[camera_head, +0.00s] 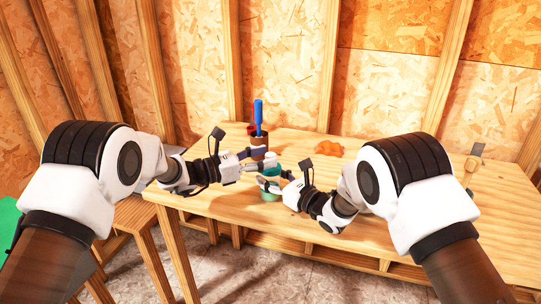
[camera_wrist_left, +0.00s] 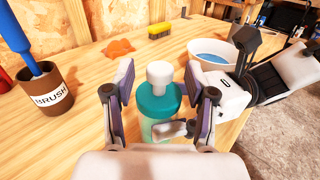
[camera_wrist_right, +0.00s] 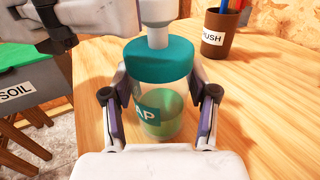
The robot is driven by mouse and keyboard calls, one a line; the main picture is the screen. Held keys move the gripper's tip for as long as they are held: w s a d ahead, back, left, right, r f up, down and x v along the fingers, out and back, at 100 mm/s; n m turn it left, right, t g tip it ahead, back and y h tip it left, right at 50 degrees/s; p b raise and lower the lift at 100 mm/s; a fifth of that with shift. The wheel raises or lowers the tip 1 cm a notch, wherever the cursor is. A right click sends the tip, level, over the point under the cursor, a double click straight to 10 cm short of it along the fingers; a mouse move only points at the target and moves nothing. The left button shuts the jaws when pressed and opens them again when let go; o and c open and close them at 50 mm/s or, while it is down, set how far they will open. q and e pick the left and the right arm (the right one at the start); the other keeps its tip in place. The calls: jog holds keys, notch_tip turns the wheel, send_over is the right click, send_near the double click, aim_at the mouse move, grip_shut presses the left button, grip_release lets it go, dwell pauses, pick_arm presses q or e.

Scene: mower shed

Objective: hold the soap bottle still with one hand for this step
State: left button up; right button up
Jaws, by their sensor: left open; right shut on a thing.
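The soap bottle (camera_wrist_right: 162,110) has a clear body with green liquid, a teal cap and a white pump. It stands upright on the wooden table, near its front edge in the head view (camera_head: 271,196). My right gripper (camera_wrist_right: 160,85) is shut on the bottle's body, one finger on each side, below the teal cap. My left gripper (camera_wrist_left: 158,72) is open, with its fingers apart on either side of the white pump head and teal cap. The pump and cap also show in the left wrist view (camera_wrist_left: 158,98). The label is partly hidden in the right wrist view.
A brown cup marked BRUSH (camera_wrist_left: 57,95) with a blue-handled tool stands behind the bottle. An orange cloth (camera_wrist_left: 119,47), a yellow brush (camera_wrist_left: 159,31) and a white basin of blue water (camera_wrist_left: 207,63) are on the table.

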pick_arm(q)
jog(key=shift+x, duration=1.1)
grip_shut()
jog(key=shift+r, duration=0.7)
grip_release()
jog(key=shift+a, duration=0.1)
